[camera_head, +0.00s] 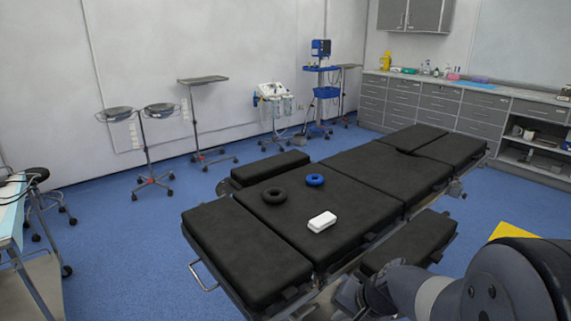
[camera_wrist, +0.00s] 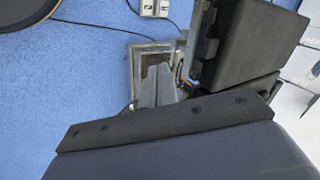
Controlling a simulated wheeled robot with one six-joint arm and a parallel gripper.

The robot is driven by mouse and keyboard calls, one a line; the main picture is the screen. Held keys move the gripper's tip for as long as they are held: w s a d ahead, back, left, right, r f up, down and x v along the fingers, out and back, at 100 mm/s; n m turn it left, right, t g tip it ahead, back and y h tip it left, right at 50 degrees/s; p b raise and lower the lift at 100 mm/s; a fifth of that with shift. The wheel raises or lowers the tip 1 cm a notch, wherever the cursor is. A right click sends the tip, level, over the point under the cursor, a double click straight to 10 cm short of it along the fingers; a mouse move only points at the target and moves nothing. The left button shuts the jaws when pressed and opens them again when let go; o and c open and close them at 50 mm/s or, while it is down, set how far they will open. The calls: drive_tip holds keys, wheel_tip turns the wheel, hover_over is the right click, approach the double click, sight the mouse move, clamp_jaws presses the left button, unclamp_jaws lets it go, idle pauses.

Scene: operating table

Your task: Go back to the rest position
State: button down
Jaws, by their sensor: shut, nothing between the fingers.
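My arm (camera_head: 436,294) shows at the lower right of the head view, beside the near side of the operating table (camera_head: 390,175). Its far end runs low toward the table's near edge. I cannot make out the gripper's fingers in either view. On the table's black pads lie a black ring (camera_head: 274,195), a blue ring (camera_head: 314,180) and a white box-like object (camera_head: 321,222), all apart from my arm. The wrist view shows a black padded block (camera_wrist: 240,50) with brackets, and blue floor.
A yellow object (camera_head: 514,231) is partly hidden behind my arm. Wheeled stands (camera_head: 203,80) and a blue trolley (camera_head: 321,92) stand along the back wall. Grey drawers (camera_head: 440,107) line the right. Blue floor is open left of the table. A cable crosses the floor in the wrist view.

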drive_tip(key=s+r+n+g+h+p, duration=0.1)
drive_tip(key=s+r+n+h+p, duration=0.1)
drive_tip(key=s+r+n+p, duration=0.3)
drive_tip(key=s+d+r+n+g+h+p, duration=0.1)
drive_tip(key=s+r+n+p, duration=0.4)
drive_tip(key=s, duration=0.9)
drive_tip(key=shift+s+d+h, duration=0.3)
drive_tip(key=shift+h, duration=0.2)
drive_tip(key=shift+a+f, duration=0.1)
drive_tip(key=shift+f, duration=0.05)
